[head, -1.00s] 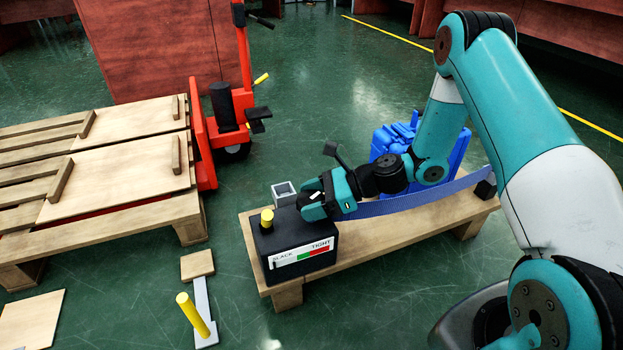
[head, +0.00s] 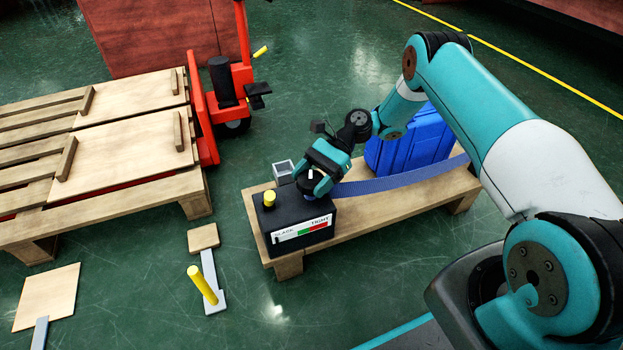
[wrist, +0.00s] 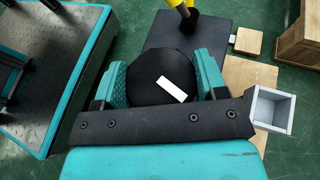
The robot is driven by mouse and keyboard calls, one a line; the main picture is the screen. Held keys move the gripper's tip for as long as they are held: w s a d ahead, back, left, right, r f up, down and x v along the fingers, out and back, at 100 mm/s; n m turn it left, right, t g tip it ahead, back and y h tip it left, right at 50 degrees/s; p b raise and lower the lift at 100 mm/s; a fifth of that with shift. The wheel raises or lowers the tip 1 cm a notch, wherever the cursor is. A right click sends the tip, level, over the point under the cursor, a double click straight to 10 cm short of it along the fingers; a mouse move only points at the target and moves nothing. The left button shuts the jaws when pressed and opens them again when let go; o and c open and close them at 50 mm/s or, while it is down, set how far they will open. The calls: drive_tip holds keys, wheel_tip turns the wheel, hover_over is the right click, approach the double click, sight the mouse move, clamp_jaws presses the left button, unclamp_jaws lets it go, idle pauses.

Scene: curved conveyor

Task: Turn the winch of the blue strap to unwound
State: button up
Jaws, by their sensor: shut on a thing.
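The winch (head: 287,219) is a black box at the near left end of a low wooden bench. Its front scale reads SLACK at left and TIGHT at right, with a dark pointer (head: 277,238) near the SLACK end. On top is a round black knob (wrist: 150,72) with a white bar mark (wrist: 172,90). My gripper (wrist: 162,76) is shut on the knob, one finger on each side. The blue strap (head: 390,184) runs right from the winch, past a blue load (head: 420,143).
A yellow-handled lever (head: 203,285) is on the floor. A pallet (head: 120,205) and red pallet jack (head: 230,100) stand left. The wooden bench (head: 430,195) lies underneath.

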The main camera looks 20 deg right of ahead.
sight(310, 179)
drive_tip(key=shift+r, duration=0.15)
idle(0.3)
drive_tip(key=o, duration=0.9)
drive_tip(key=shift+o, duration=0.2)
wheel_tip(310, 179, up, 20)
drive_tip(key=p, duration=1.2)
drive_tip(key=shift+p, duration=0.35)
